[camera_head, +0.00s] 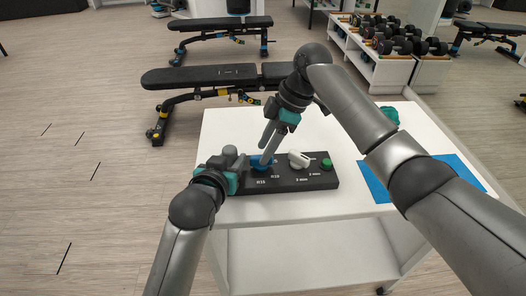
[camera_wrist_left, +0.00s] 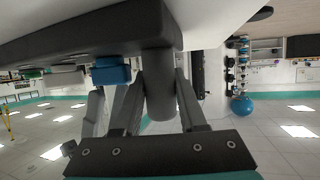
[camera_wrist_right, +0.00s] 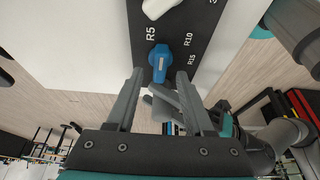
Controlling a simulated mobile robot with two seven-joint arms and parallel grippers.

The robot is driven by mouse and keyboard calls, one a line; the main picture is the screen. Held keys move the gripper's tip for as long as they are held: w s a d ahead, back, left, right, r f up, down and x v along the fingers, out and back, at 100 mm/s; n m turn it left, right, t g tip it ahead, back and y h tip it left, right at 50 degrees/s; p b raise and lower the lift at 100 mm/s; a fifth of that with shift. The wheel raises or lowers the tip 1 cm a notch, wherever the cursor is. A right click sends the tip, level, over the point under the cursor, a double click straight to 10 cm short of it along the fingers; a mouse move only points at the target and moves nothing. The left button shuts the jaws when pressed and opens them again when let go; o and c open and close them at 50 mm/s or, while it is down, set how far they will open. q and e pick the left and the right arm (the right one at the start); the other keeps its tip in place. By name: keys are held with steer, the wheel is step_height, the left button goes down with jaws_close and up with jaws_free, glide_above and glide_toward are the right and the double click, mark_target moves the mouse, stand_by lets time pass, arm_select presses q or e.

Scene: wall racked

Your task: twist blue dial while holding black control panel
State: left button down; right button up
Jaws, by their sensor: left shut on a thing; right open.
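My right gripper (camera_head: 266,155) points down at the blue dial. In the right wrist view its open fingers (camera_wrist_right: 160,73) stand on either side of the blue dial (camera_wrist_right: 160,58); contact cannot be told.
The white table (camera_head: 240,125) has free room behind the panel. A blue mat (camera_head: 375,183) lies at its right, partly behind my right arm, and a green object (camera_head: 389,116) sits at the back right. Benches (camera_head: 205,76) and a dumbbell rack (camera_head: 385,70) stand beyond.

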steer(key=shift+x, duration=1)
jaws_close()
